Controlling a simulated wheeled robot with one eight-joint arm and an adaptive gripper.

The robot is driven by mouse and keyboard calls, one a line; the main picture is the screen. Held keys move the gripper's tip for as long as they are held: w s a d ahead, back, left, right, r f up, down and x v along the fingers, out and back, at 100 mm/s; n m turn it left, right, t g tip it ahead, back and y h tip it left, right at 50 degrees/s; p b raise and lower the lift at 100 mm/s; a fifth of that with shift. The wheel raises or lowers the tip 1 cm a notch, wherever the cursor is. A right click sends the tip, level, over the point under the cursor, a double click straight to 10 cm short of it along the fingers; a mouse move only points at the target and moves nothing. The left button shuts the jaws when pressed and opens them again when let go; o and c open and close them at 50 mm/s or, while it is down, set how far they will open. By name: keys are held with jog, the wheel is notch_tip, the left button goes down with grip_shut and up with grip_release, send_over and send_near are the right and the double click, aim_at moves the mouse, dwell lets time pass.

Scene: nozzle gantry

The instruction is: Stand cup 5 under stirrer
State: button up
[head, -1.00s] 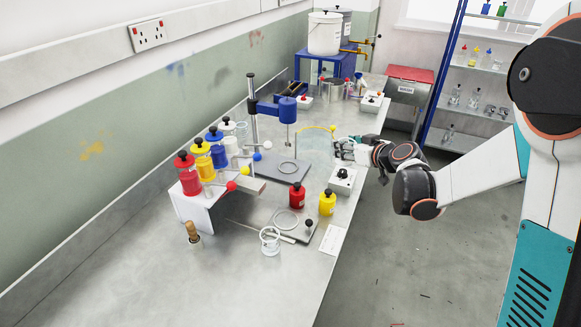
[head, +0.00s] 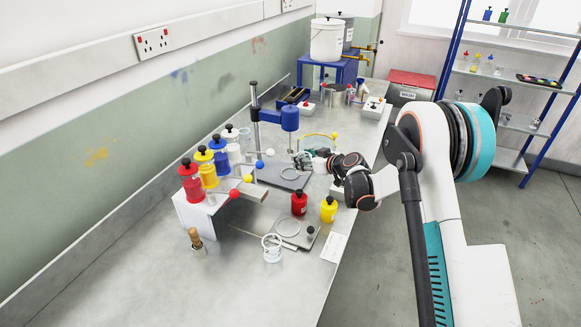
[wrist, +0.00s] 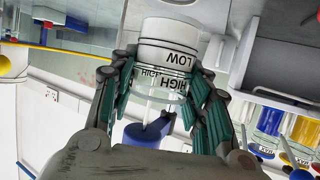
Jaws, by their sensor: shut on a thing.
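My gripper (head: 310,160) is shut on a clear cup (wrist: 163,50) with white bands marked LOW and HIGH. The wrist view shows the fingers (wrist: 165,75) closed on both sides of the cup; no number is readable on it. In the head view the cup is small and mostly hidden by the fingers. The stirrer (head: 290,119) has a blue head on a dark post, with a thin rod hanging down. My gripper is just right of the rod, above the grey base plate (head: 268,178) with its ring. The stirrer's blue head (wrist: 148,132) also shows behind the cup in the wrist view.
Red, yellow, blue and white bottles stand on a white dispenser rack (head: 190,212) at left. A red bottle (head: 299,204) and a yellow bottle (head: 328,210) stand nearer. Another clear cup (head: 272,250) stands at the front.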

notch_tip(320, 180, down, 6)
jog(key=shift+w+a+r+b, duration=0.15)
jog(key=shift+r+b, duration=0.05)
jog(key=shift+b, duration=0.3)
jog(key=shift+w+a+r, duration=0.15)
jog(key=shift+w+a, duration=0.8)
jog(key=shift+a, duration=0.05)
jog(key=shift+w+a+r, duration=0.1)
jog(key=shift+w+a, duration=0.3)
jog(key=shift+w, duration=0.2)
jog(key=w+a, duration=0.1)
jog(key=w+a+b, duration=0.1)
jog(key=shift+w+a+f, duration=0.2)
jog(key=shift+w+a, duration=0.1)
jog(key=shift+s+d+f+b, duration=0.1)
jog(key=shift+f+b, duration=0.25)
jog(key=shift+f, duration=0.15)
jog(key=shift+r, duration=0.1)
